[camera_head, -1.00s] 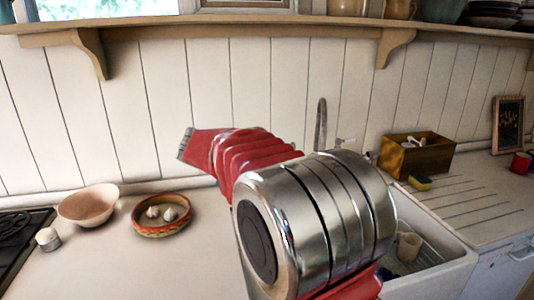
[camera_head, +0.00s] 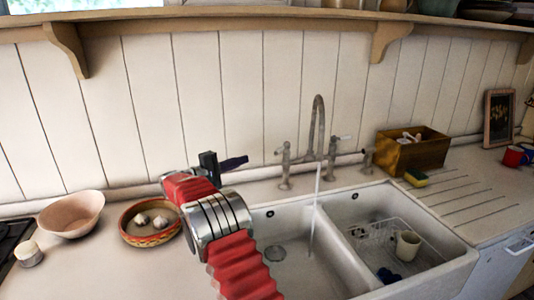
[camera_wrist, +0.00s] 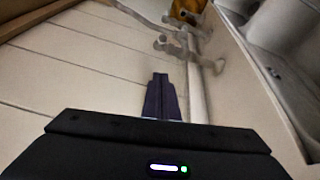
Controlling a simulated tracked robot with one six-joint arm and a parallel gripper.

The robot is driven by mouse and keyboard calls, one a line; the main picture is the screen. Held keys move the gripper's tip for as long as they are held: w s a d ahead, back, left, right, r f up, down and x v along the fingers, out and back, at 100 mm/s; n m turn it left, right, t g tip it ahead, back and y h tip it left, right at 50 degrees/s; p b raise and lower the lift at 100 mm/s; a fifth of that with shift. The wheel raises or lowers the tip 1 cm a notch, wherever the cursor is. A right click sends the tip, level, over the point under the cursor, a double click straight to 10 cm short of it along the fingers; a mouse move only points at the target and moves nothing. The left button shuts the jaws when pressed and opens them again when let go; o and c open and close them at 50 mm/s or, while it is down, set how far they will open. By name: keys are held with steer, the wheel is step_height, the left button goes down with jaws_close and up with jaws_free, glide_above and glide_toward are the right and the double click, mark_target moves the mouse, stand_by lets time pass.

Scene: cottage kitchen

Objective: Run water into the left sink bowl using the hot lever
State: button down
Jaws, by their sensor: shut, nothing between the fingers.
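The steel tap (camera_head: 319,125) stands behind the double sink, with its tall curved spout over the left sink bowl (camera_head: 262,240). A thin stream of water (camera_head: 315,205) falls from the spout into that bowl, near the divider. The left lever (camera_head: 281,150) and right lever (camera_head: 342,138) both show; I cannot read any hot or cold marks. My gripper (camera_head: 246,160) is shut and empty, left of the left lever and apart from it. In the wrist view its dark fingers (camera_wrist: 161,76) are together, and the tap (camera_wrist: 178,46) appears blurred beyond them.
The right sink bowl holds a wire rack and a cream cup (camera_head: 408,243). A bowl of garlic (camera_head: 150,232) and a pink bowl (camera_head: 72,213) sit on the left counter.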

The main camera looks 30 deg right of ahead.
mark_target(283, 149)
steer(key=shift+w+a+f+t+h, duration=0.15)
steer(key=shift+w+f+h, duration=0.1)
steer(key=shift+w, duration=0.2)
steer(key=shift+w+d+f+t+h, duration=0.1)
steer(key=shift+w+f+t+h, duration=0.1)
steer(key=shift+w, duration=0.25)
steer(key=shift+s, duration=0.1)
steer(key=s+d+r, duration=0.1)
steer(key=s+d, duration=0.1)
steer(key=d, duration=0.9)
steer(key=shift+d+r, duration=0.15)
steer(key=shift+d, duration=0.05)
steer(key=shift+s+d+n+t+y, duration=0.1)
steer(key=shift+s+n+t+y, duration=0.25)
steer(key=shift+s+n+t, duration=0.55)
stand_by(0.5)
steer(key=shift+s+d+n+t+y, duration=0.15)
steer(key=shift+s+d+n+t, duration=0.1)
steer(key=shift+s+d+t, duration=0.35)
steer(key=shift+s+d+n+t+y, duration=0.1)
steer(key=shift+s+d+n+t, duration=0.15)
steer(key=shift+s, duration=0.5)
steer(key=shift+s+d+n+t+y, duration=0.2)
steer(key=shift+s+d+t, duration=0.25)
steer(key=shift+s, duration=0.25)
